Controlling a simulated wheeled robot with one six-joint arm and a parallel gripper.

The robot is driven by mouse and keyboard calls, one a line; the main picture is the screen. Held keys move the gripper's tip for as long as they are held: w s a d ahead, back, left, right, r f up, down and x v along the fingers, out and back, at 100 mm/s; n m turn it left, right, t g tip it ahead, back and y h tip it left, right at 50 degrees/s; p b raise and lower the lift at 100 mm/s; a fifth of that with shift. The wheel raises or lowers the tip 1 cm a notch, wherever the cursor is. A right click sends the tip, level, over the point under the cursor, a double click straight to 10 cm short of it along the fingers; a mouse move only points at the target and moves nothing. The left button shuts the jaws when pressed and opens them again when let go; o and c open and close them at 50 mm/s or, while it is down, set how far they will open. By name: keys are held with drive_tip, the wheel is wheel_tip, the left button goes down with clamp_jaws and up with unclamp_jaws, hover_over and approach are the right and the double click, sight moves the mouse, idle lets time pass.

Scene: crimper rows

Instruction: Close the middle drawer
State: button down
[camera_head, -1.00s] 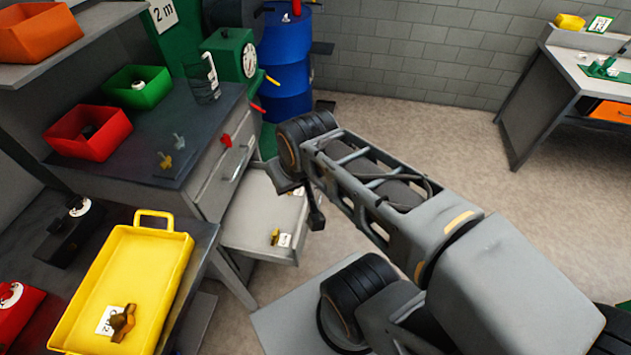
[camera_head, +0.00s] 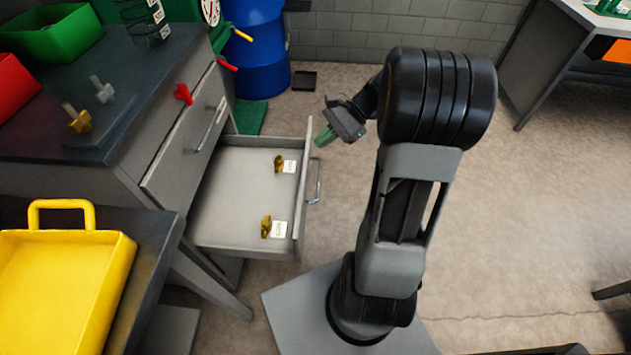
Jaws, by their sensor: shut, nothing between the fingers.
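An open grey drawer (camera_head: 232,190) is pulled well out of the workbench cabinet, below a shut drawer front (camera_head: 180,165) with a bar handle. Its own front panel (camera_head: 302,190) faces right and carries a metal handle (camera_head: 315,182). Two small brass pieces, one at the back (camera_head: 279,163) and one nearer (camera_head: 266,227), lie inside beside white labels. My gripper (camera_head: 322,136), with green fingertips, is shut and empty. In the picture it is just right of the panel's far end, above and beyond the handle; exact clearance is unclear.
A yellow tray (camera_head: 118,262) stands on the nearer bench at left. Red (camera_head: 14,90) and green (camera_head: 55,35) bins sit on the cabinet top. A blue barrel (camera_head: 258,55) stands behind. Floor right of my arm is largely clear.

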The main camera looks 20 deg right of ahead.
drive_tip(key=w+d+f+m+t+y+b, duration=0.25)
drive_tip(key=d+f+m+t+b, duration=0.3)
drive_tip(key=f, duration=0.45)
drive_tip(key=w+d+f+m+t+y+b, duration=0.1)
drive_tip(key=d+f+m+t+y+b, duration=0.2)
drive_tip(key=d+f+b, duration=0.55)
drive_tip(key=shift+m+g, duration=0.35)
drive_tip(key=x, duration=0.4)
drive_tip(key=f+b+x, duration=0.1)
drive_tip(key=x, duration=0.2)
drive_tip(key=f+b+x, duration=0.1)
drive_tip(key=x, duration=0.3)
drive_tip(key=shift+w+a+f, duration=0.15)
drive_tip(key=shift+w+a, duration=0.05)
drive_tip(key=shift+w, duration=0.2)
drive_tip(key=shift+x, duration=0.8)
